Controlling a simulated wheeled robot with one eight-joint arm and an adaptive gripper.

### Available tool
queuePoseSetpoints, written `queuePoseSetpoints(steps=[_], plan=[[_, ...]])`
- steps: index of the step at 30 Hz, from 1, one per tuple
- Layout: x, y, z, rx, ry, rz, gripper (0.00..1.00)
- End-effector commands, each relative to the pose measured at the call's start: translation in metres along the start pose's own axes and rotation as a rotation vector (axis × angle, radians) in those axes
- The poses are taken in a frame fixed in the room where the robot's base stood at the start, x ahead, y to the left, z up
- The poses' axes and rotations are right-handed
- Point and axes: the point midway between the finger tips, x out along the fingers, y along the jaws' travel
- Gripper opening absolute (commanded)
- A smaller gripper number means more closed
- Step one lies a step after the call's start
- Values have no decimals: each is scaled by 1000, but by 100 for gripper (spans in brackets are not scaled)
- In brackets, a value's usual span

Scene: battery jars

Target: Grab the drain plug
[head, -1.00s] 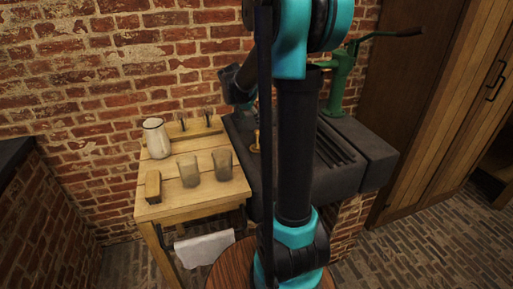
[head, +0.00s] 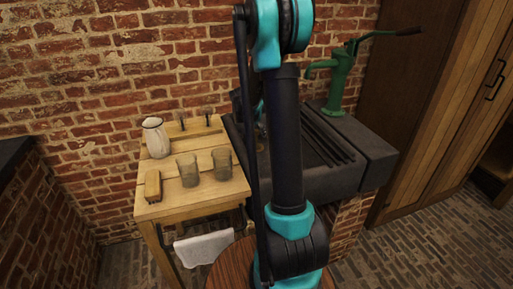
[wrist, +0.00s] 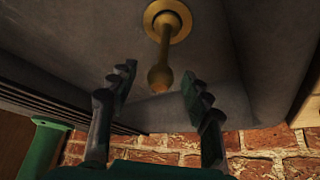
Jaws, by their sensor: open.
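The drain plug (wrist: 165,30) shows in the wrist view as a brass disc with a stem ending in a round knob, set in the dark stone sink (wrist: 235,50). My gripper (wrist: 159,82) is open and empty. Its two dark ridged fingers stand either side of the knob in the picture, with a gap on both sides. I cannot tell how deep the knob sits between them. In the head view the plug is hidden by my arm, and the sink (head: 375,152) is partly covered by it.
A green hand pump (head: 340,80) stands at the sink's back. To the left, a wooden table (head: 190,208) carries a white jug (head: 155,138), two glasses (head: 188,170) (head: 222,163) and a brush (head: 152,186). A cloth (head: 204,246) hangs in front. A brick wall (head: 100,70) is behind.

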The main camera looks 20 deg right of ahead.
Motion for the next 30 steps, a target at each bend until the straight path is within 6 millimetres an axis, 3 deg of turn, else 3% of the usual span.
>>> queuePoseSetpoints(steps=[8,20,30], plan=[[2,0,0,0,0,0,49],[2,0,0,0,0,0,0],[2,0,0,0,0,0,0]])
